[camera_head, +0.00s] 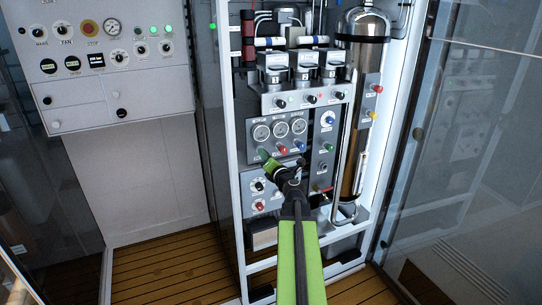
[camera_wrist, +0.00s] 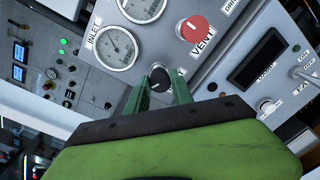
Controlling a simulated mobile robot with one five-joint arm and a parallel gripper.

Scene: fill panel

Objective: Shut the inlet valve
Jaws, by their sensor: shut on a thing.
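The inlet valve shows in the wrist view as a dark round knob (camera_wrist: 158,78), beside the gauge marked INLET (camera_wrist: 116,47). My gripper (camera_wrist: 159,91) has its two green fingers on either side of this knob and is shut on it. In the head view my gripper (camera_head: 268,159) reaches the panel at the left end of the knob row below three gauges, and it hides the inlet knob there. The knob's pointer is too small and dark to read.
The red VENT knob (camera_wrist: 194,28) sits close beside the inlet valve. A steel cylinder (camera_head: 358,110) stands right of the panel. A glass door (camera_head: 462,160) is at the right, and a wall control box (camera_head: 98,62) is at the left.

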